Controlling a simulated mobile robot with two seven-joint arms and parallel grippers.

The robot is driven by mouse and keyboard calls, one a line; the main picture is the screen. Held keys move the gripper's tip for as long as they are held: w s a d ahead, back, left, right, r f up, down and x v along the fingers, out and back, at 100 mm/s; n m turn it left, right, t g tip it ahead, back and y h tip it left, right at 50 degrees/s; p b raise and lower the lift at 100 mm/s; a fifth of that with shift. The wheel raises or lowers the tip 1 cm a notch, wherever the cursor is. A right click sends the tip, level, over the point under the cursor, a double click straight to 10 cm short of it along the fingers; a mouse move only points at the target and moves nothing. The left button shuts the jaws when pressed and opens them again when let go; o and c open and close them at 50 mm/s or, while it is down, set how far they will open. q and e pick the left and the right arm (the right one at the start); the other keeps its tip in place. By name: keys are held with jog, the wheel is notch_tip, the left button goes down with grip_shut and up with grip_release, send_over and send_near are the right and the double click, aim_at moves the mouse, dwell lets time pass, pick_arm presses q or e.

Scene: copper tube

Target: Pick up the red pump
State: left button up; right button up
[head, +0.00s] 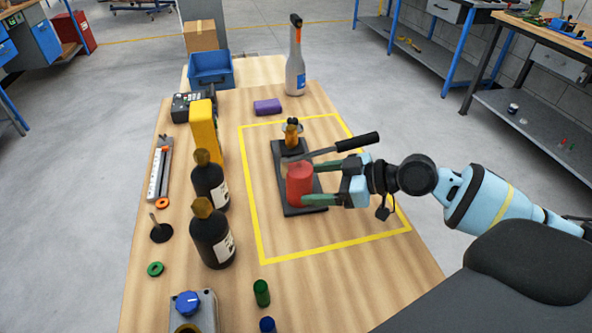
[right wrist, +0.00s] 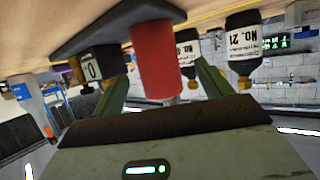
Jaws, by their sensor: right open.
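The red pump (head: 299,184) is an upright red cylinder on a black base plate (head: 287,209), with a grey lever ending in a black handle (head: 357,142). It stands inside a yellow outline on the wooden table. My right gripper (head: 310,183) comes in from the right, open, with its green fingers at the red cylinder's far and near sides. In the right wrist view, which is upside down, the red cylinder (right wrist: 157,60) shows between the two fingers (right wrist: 165,90). Whether the fingers touch it I cannot tell. My left gripper is not in view.
Two dark bottles (head: 211,238) and a yellow case (head: 205,130) stand left of the outline. A grey spray bottle (head: 295,70), purple block (head: 267,107) and blue bin (head: 211,68) are at the back. Small green (head: 261,292) and blue cylinders are near the front.

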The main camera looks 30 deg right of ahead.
aim_at(299, 181)
jog(key=p+x, duration=0.1)
jog(key=x, duration=0.3)
jog(key=shift+w+d, duration=0.1)
jog(key=shift+w, duration=0.05)
jog(key=shift+w+a+f, duration=0.3)
jog(key=shift+a+f, duration=0.05)
jog(key=shift+c, duration=1.6)
jog(key=c, duration=1)
grip_shut()
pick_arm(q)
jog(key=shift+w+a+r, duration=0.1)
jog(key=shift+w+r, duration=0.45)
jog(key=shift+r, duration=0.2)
pick_arm(e)
jog(key=shift+w+r, duration=0.15)
jog(key=shift+r, duration=0.2)
